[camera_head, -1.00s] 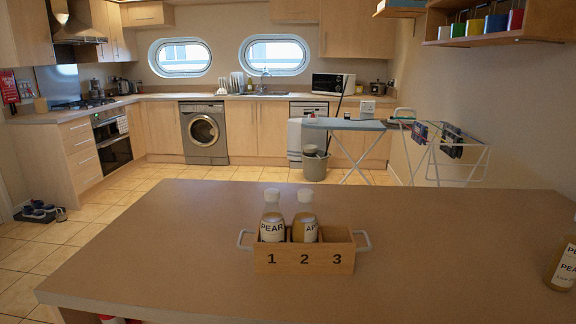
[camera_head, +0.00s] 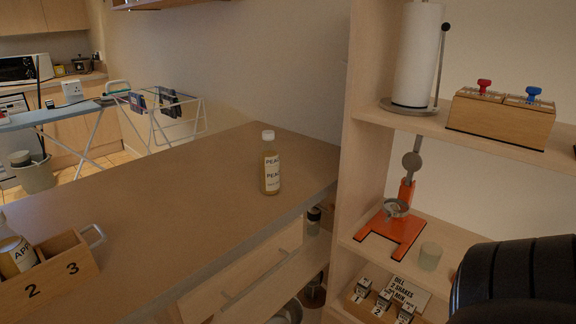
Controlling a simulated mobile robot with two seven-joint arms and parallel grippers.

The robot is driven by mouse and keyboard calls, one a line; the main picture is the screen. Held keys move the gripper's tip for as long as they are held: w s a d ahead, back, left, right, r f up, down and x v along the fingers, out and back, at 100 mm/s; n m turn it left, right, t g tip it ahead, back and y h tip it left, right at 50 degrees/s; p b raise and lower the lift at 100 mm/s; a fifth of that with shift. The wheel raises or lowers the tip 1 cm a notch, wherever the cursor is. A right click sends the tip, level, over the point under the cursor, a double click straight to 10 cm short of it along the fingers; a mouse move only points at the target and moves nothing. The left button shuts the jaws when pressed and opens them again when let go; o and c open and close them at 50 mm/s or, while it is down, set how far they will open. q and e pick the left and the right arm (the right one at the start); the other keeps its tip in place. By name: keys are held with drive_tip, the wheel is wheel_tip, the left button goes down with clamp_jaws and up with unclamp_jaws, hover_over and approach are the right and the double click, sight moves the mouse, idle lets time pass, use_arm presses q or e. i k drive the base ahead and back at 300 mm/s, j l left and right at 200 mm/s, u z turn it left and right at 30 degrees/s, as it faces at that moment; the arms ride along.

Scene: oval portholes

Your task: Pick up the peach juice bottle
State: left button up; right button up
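A bottle (camera_head: 270,165) with a white cap, yellowish contents and a white label stands upright on the counter (camera_head: 200,200), near its right end. Its label starts with "PEA"; the rest is too small to read surely. A wooden crate (camera_head: 72,285) with numbered slots is at the lower left, cut by the frame edge. A bottle labelled "APP" (camera_head: 17,256) is in it at slot 2, and slot 3 looks empty. Neither of my grippers is in view; a black ribbed part of my own arm shows at the lower right.
Open shelves (camera_head: 365,140) rise right of the counter, with a paper towel roll (camera_head: 417,55), an orange stand (camera_head: 394,232), a glass (camera_head: 430,256) and several small jars. The counter around the standing bottle is clear. A drying rack (camera_head: 165,115) stands behind.

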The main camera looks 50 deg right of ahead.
sight(269, 160)
drive_tip(key=z, duration=1.3)
